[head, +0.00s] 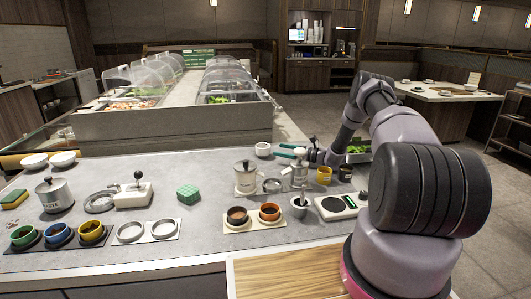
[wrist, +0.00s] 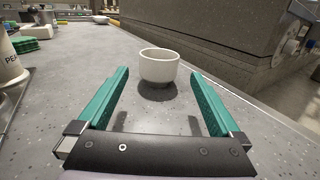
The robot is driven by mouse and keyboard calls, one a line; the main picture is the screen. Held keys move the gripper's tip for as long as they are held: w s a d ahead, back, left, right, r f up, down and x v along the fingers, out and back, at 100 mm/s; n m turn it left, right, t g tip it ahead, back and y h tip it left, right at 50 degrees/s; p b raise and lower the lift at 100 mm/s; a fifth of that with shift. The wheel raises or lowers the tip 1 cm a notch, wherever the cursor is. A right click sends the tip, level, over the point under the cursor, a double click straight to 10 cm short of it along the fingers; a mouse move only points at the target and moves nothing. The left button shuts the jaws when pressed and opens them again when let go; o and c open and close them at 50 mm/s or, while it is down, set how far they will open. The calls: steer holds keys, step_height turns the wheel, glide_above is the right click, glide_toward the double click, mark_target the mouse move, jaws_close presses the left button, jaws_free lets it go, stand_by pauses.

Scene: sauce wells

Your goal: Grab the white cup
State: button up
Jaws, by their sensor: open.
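The white cup (head: 262,149) stands upright on the grey counter near its back edge. In the wrist view the white cup (wrist: 158,68) is centred ahead, just beyond the fingertips and lined up with the gap between them. My gripper (head: 279,150) has long green fingers and reaches in from the right, low over the counter. In the wrist view my gripper (wrist: 159,73) is open and empty, with the fingers either side of the gap. No contact with the cup shows.
A lidded metal canister (head: 246,178) stands in front of the cup and a metal dispenser (head: 299,174) stands below my gripper in the picture. The salad bar wall (head: 170,124) rises behind.

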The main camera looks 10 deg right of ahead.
mark_target(257, 145)
steer(key=x, duration=1)
steer(key=shift+r, duration=0.2)
steer(key=shift+s, duration=0.1)
steer(key=shift+c, duration=0.3)
steer(key=c, duration=1.1)
